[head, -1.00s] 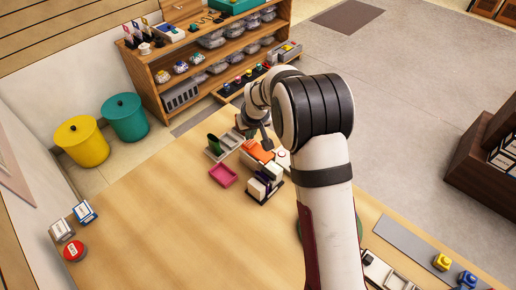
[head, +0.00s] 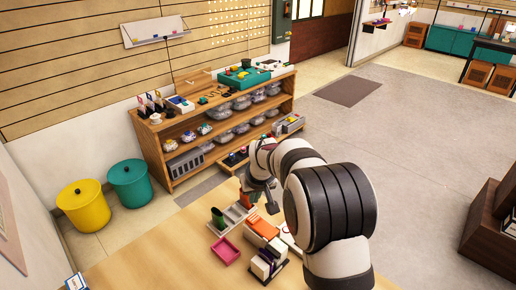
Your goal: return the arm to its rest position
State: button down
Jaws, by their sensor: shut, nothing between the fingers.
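My arm reaches from the bottom right over the wooden table (head: 150,255) and bends down at its far end. My gripper (head: 266,204) is small, dark and partly covered by my own wrist. It is shut, with nothing seen in it. It hangs just beyond an orange item (head: 262,227) in the picture; I cannot tell the exact height above the table.
Near my gripper are a grey holder with a green item (head: 218,217), a pink tray (head: 225,251) and a dark rack with white pieces (head: 266,264). A wooden shelf (head: 165,152) stands behind. Yellow (head: 84,207) and teal (head: 130,183) bins stand left.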

jog(key=s+d+r+m+g, duration=0.1)
jog(key=s+d+r, duration=0.15)
jog(key=s, duration=0.25)
jog(key=s+d+r+m, duration=0.1)
jog(key=s+r, duration=0.3)
jog(key=s, duration=0.2)
jog(key=s+d+m+g, duration=0.3)
jog(key=s+m, duration=0.3)
jog(key=s, duration=2.2)
jog(key=shift+s+r+y, duration=0.3)
jog(key=shift+s, duration=0.05)
